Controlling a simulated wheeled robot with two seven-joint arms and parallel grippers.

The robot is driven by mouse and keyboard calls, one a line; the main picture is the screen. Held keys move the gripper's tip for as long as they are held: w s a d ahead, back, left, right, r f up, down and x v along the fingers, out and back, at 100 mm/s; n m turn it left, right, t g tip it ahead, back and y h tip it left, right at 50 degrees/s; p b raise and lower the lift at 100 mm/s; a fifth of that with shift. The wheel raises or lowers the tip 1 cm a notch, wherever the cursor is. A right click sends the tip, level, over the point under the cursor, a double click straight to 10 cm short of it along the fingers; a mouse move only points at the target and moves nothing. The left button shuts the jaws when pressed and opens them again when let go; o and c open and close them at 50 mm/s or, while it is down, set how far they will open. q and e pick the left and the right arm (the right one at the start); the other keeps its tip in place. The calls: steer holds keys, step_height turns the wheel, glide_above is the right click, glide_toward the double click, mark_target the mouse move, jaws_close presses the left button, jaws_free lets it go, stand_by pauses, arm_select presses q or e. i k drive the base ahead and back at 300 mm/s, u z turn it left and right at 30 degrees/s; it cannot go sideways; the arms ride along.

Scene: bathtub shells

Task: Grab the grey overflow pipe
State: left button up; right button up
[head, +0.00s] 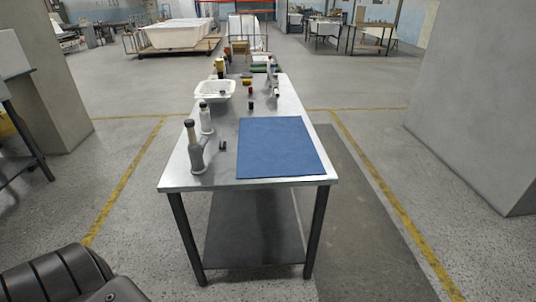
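A grey pipe-like piece (196,157) with a short side branch and a dark top stands upright at the front left of the metal table (222,182); it looks like the grey overflow pipe. A similar, lighter piece (206,122) with a black top stands just behind it, beside the white basin. Another upright pale piece (270,76) stands at the far right of the table, too small to make out well. Neither of my grippers is in view, and nothing is touching these pieces.
A blue mat (280,147) lies bare on the table's front right. A white basin (215,90) and several small dark, red and yellow parts sit farther back. A small dark part (223,145) lies beside the mat.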

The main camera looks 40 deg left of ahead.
mark_target(200, 149)
steer(key=z, duration=0.35)
steer(key=i, duration=3.75)
steer(key=u, duration=3.15)
steer(key=i, duration=0.2)
steer(key=u, duration=0.2)
